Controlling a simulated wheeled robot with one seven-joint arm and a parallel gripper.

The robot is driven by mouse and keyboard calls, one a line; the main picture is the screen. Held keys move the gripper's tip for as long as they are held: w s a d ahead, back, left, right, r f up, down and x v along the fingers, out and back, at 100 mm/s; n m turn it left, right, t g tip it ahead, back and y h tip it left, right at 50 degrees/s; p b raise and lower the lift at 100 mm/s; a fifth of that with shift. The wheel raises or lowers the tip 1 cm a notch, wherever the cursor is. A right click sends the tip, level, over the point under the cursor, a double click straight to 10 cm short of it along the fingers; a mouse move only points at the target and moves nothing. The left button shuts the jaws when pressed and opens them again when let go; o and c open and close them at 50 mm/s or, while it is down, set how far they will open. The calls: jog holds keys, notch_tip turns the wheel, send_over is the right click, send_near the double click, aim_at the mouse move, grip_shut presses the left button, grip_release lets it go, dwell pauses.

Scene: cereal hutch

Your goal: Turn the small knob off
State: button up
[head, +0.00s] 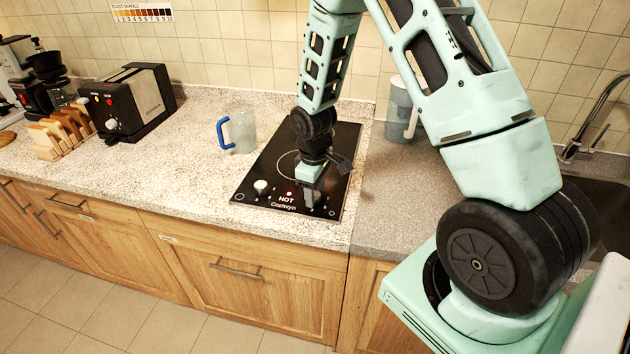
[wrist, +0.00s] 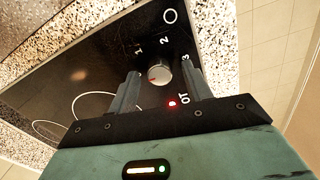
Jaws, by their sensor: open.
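The black cooktop (head: 258,205) is set in the counter. One pale round knob (head: 261,186) stands at its front left. In the wrist view, a small silver knob (wrist: 160,74) with a reddish mark at its lower left sits near the printed numbers 1, 2 and 3. My gripper (head: 311,204) is open over the front right of the cooktop and hides much of that area in the head view. In the wrist view, my gripper's fingers (wrist: 159,76) stand either side of the silver knob. I cannot tell whether they touch it.
A red light (wrist: 172,103) glows by the "HOT" lettering. A glass mug with a blue handle (head: 238,133) stands left of the cooktop, and a clear jug (head: 399,106) stands behind right. A black toaster (head: 133,103) and a toast rack (head: 62,135) are farther left.

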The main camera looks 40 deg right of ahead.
notch_tip(320, 180, up, 17)
jog(key=b, duration=0.2)
jog(key=shift+s+a+r, duration=0.2)
jog(key=shift+a, duration=0.15)
dwell(0.4)
jog(key=s+a, duration=0.4)
jog(key=a, duration=0.6)
jog(key=s+a+n, duration=0.1)
jog(key=s+a, duration=0.6)
jog(key=s, duration=0.3)
jog(key=s+a+n+y, duration=0.1)
jog(key=s+a, duration=0.5)
jog(key=s, duration=0.4)
jog(key=shift+a+r, duration=0.15)
jog(key=shift+a, duration=0.2)
jog(key=shift+w, duration=0.1)
